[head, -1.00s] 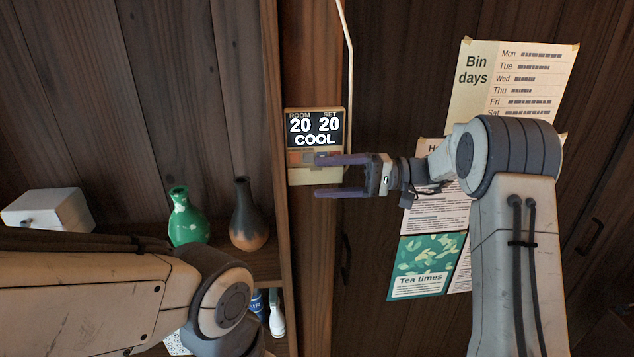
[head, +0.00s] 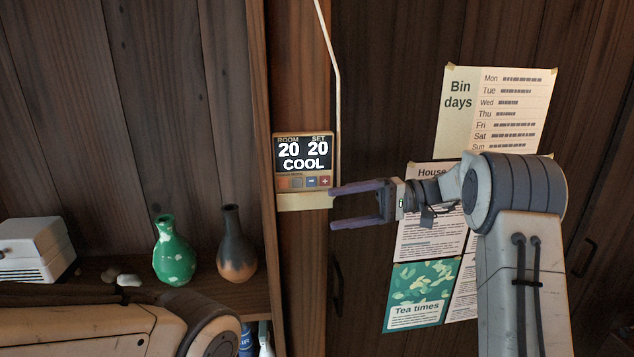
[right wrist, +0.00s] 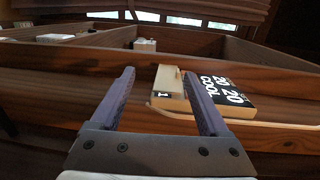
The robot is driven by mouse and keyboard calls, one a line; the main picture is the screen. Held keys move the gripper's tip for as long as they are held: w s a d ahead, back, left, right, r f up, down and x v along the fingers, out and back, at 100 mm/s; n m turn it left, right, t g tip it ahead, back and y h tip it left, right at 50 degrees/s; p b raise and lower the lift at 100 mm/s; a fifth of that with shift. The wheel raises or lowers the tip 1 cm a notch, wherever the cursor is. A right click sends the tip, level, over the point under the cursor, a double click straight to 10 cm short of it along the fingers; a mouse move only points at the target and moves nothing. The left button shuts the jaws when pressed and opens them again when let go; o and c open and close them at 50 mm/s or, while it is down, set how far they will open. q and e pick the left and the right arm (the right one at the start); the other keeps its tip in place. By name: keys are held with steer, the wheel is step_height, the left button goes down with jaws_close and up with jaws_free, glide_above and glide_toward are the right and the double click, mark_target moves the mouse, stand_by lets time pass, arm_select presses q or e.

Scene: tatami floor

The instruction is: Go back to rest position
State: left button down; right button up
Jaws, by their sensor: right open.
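My right gripper (head: 335,207) is open and empty, just right of the wall thermostat (head: 303,165) in the head view. The thermostat is a beige panel with a dark screen reading ROOM 20, SET 20 and COOL, with a row of small coloured buttons below. In the right wrist view the open jaws (right wrist: 162,100) point toward the wooden post, and the thermostat (right wrist: 215,92) lies behind and beside the right finger. I cannot tell the exact gap between fingertips and post. My left arm shows at the lower left of the head view, but its gripper is out of view.
A green vase (head: 174,252), a dark brown vase (head: 236,245) and a white box (head: 36,250) stand on the shelf at left. A Bin days poster (head: 495,110) and a Tea times poster (head: 413,295) hang on the dark wall. A pale cable (head: 329,50) runs above the thermostat.

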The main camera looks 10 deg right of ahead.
steer(key=s+a+f+n+g+h, duration=0.15)
steer(key=s+a+f+h, duration=0.25)
steer(key=s+a, duration=0.4)
steer(key=s+a+f+g+h, duration=0.3)
steer(key=s+a+h, duration=0.25)
steer(key=s, duration=0.45)
steer(key=s+d+f+n+t+h, duration=0.2)
steer(key=s+f+h, duration=0.1)
steer(key=s, duration=0.4)
steer(key=s+d+f+n+t+h, duration=0.2)
steer(key=s+f+n+t+h, duration=0.1)
steer(key=s+f, duration=0.2)
steer(key=shift+s+d+f, duration=0.2)
steer(key=shift+s+d, duration=0.1)
steer(key=shift+s, duration=0.6)
steer(key=shift+h, duration=0.25)
